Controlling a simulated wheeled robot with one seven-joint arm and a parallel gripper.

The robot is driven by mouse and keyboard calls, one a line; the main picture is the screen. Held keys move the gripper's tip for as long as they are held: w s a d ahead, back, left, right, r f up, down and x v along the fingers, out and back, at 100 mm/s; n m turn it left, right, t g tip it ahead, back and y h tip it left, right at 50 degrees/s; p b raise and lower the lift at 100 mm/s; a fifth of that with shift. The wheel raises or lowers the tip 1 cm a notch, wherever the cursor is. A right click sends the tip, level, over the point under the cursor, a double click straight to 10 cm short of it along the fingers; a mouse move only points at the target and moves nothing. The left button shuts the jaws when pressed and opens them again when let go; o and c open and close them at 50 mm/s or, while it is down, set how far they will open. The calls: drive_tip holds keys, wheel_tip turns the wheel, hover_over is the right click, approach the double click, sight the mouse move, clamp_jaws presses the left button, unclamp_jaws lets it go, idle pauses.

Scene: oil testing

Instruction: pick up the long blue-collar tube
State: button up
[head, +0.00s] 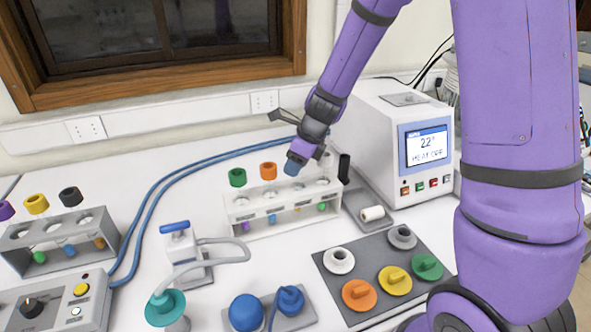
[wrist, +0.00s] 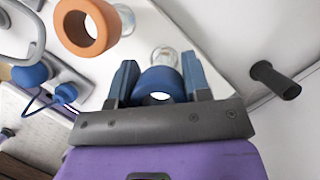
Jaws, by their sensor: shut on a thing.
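My gripper (head: 294,163) reaches down over the middle white rack (head: 240,213) in the head view. In the wrist view, my gripper's two blue-grey fingers (wrist: 160,77) stand on either side of a blue collar (wrist: 160,88) and are shut on it. The blue collar shows only as a small patch below the gripper in the head view (head: 291,168). The length of its tube is hidden, and I cannot tell whether the tube is still seated in the rack. An orange collar (head: 268,171) and a green collar (head: 237,177) stand to its left.
A black cylinder (head: 344,168) stands right of the rack. A white heater box (head: 385,140) stands behind it. A grey pad with coloured knobs (head: 372,280) lies in front. Another rack (head: 62,240) stands at left. Blue hoses (head: 165,185) cross the table between the racks.

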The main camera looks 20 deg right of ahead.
wheel_tip(320, 180, up, 16)
idle(0.6)
